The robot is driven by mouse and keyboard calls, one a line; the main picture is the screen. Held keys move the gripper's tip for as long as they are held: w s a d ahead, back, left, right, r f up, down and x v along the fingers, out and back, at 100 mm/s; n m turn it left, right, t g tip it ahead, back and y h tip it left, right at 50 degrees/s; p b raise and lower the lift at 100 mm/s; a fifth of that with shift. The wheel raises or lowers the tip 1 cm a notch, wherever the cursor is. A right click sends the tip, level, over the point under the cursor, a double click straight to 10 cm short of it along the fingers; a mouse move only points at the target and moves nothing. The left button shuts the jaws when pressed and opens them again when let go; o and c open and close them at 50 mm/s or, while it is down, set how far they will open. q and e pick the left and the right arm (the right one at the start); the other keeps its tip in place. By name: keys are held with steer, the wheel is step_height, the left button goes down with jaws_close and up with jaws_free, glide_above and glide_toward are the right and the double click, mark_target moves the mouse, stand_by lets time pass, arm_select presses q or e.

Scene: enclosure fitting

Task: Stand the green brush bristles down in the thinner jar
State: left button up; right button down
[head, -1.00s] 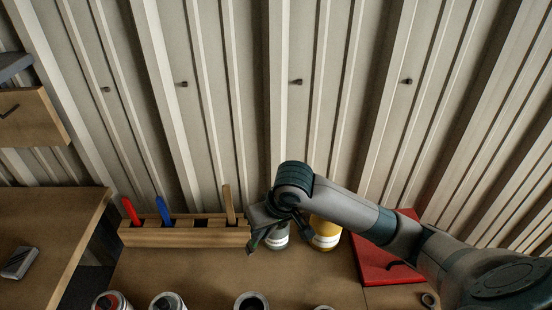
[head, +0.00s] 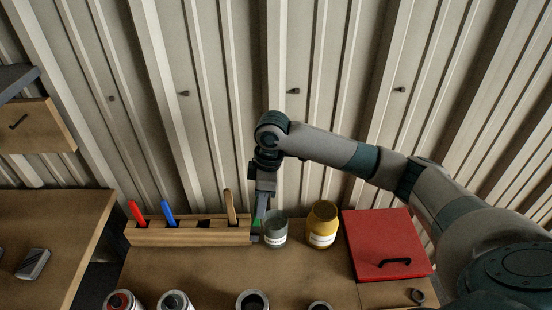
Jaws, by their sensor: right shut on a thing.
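My right gripper (head: 261,214) points down at the right end of the wooden brush rack (head: 190,238), just left of a grey jar (head: 276,235) with a pale label. It is shut on the green brush (head: 257,223), of which only a small green part shows by the fingers. The bristles are hidden, and I cannot tell whether the brush is clear of the rack. The grey jar stands upright on the bench beside a yellow jar (head: 321,226); I cannot read either label. My left gripper is not in view.
A red brush (head: 136,212), a blue brush (head: 167,212) and a wooden-handled brush (head: 231,207) stand in the rack. Several open cans, one of them (head: 251,301), line the front. A red lidded box (head: 385,240) is at right. The bench middle is clear.

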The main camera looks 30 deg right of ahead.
steer(key=w+d+r+n+h+p, duration=0.1)
steer(key=w+d+r+n+p, duration=0.2)
steer(key=d+r+n+p, duration=0.2)
step_height(320, 180, up, 3)
steer(key=d+n, duration=0.1)
steer(key=n, duration=0.3)
steer(key=shift+w+d+h, duration=0.3)
steer(key=shift+w+h, duration=0.1)
step_height(320, 180, down, 14)
steer(key=b, duration=0.9)
stand_by(0.9)
